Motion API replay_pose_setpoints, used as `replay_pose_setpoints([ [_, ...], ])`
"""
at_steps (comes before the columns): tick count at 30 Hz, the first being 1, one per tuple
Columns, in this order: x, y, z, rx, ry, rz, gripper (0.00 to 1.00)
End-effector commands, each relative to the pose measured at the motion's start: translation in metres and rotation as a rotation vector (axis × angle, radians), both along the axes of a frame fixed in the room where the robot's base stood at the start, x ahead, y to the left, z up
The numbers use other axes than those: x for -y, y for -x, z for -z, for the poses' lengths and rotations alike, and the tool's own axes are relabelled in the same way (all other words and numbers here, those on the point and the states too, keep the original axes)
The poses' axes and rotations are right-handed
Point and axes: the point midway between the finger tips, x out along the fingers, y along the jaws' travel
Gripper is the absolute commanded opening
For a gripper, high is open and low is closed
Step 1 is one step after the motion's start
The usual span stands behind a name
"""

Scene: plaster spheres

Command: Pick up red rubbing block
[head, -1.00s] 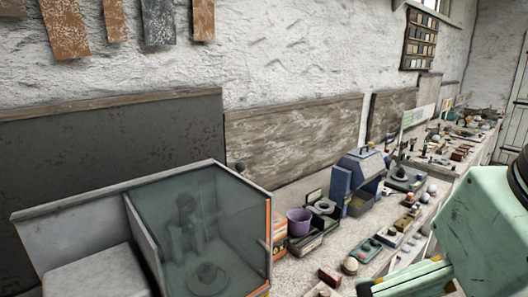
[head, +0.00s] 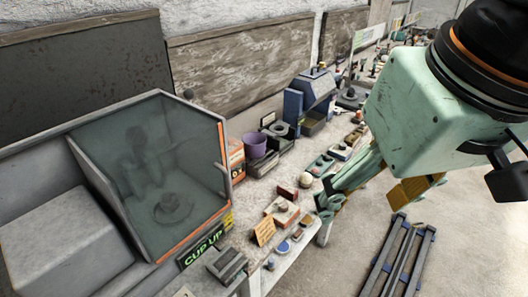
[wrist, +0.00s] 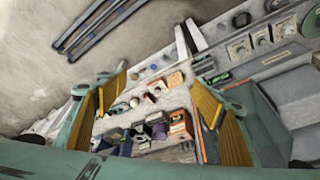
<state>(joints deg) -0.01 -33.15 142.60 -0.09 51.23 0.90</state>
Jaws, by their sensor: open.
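A small dark red block (head: 288,192), which looks like the red rubbing block, lies on the bench just behind a pinkish-orange block (head: 283,212). In the wrist view the dark red block (wrist: 150,97) shows between the fingers, beside the orange block (wrist: 175,79). My gripper (head: 365,203) is open and empty, to the right of the blocks at the bench's front edge in the head view. Its yellow-padded fingers are spread wide in the wrist view (wrist: 158,78), apart from the blocks. The exact height above the bench is hard to tell.
A glass-fronted booth (head: 165,170) stands at left. A purple pot (head: 254,145), a blue machine (head: 308,98) and a pale ball (head: 305,180) are on the bench. A dark rack (head: 398,260) stands on the floor.

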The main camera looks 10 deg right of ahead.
Motion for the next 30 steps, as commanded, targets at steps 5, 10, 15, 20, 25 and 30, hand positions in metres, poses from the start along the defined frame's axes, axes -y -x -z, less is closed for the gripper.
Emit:
replay_pose_setpoints([
  [5, 0.000, -0.019, -0.003, -0.015, -0.010, 0.030, 0.61],
  [10, 0.001, -0.044, -0.006, -0.031, -0.021, 0.067, 0.61],
  [15, 0.002, -0.069, -0.007, -0.046, -0.033, 0.106, 0.61],
  [20, 0.003, -0.093, -0.006, -0.062, -0.043, 0.144, 0.61],
  [25, 0.004, -0.119, -0.003, -0.078, -0.054, 0.185, 0.61],
  [30, 0.005, -0.144, 0.001, -0.094, -0.064, 0.224, 0.61],
])
